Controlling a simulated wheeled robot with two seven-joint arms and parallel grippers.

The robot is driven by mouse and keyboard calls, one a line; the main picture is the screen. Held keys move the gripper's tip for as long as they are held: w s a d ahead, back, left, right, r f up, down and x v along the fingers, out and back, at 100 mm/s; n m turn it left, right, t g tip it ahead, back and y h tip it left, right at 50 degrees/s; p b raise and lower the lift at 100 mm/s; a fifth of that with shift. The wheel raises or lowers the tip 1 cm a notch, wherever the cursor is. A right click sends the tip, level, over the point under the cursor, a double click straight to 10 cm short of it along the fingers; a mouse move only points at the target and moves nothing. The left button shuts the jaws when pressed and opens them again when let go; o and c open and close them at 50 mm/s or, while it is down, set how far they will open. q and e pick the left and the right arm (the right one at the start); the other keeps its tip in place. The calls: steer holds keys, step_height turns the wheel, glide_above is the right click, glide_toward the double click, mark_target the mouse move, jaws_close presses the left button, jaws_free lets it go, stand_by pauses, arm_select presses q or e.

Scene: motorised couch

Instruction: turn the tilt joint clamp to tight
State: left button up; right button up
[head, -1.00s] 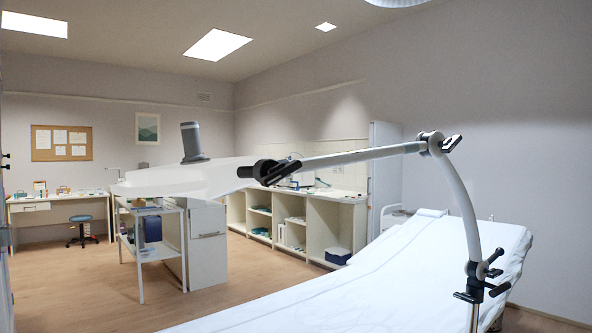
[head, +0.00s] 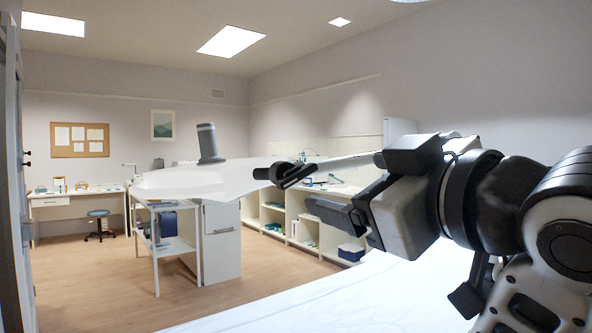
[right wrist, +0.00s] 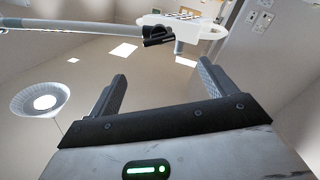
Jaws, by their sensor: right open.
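A black clamp with a lever (head: 285,173) sits at the joint between the white, flat head (head: 205,182) and the pale arm (head: 345,162) of the jointed stand. In the right wrist view the clamp (right wrist: 157,36) shows beyond the fingertips, with its lever to one side. My right gripper (head: 335,195) is in front and to the right of the clamp, apart from it. In the right wrist view its two fingers (right wrist: 162,75) are spread with nothing between them. My right arm hides the stand's elbow and most of its post. My left gripper is out of view.
A white-sheeted couch (head: 330,300) lies below my right arm. A grey cylinder (head: 208,142) stands up from the white head. A white trolley (head: 170,245) and cabinets stand behind. Open floor (head: 100,285) is at the left.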

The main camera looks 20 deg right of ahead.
mark_target(300, 175)
steer(key=w+a+p, duration=0.1)
steer(key=w, duration=0.4)
steer(key=w+p, duration=0.2)
steer(key=w, duration=0.3)
steer(key=w+a+p, duration=0.1)
steer(key=w+p, duration=0.1)
steer(key=w, duration=0.3)
steer(key=shift+a, duration=0.3)
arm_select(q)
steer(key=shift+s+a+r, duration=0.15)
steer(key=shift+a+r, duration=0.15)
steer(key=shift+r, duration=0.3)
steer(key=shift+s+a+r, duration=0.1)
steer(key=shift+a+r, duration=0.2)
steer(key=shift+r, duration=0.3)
arm_select(e)
steer(key=c, duration=1)
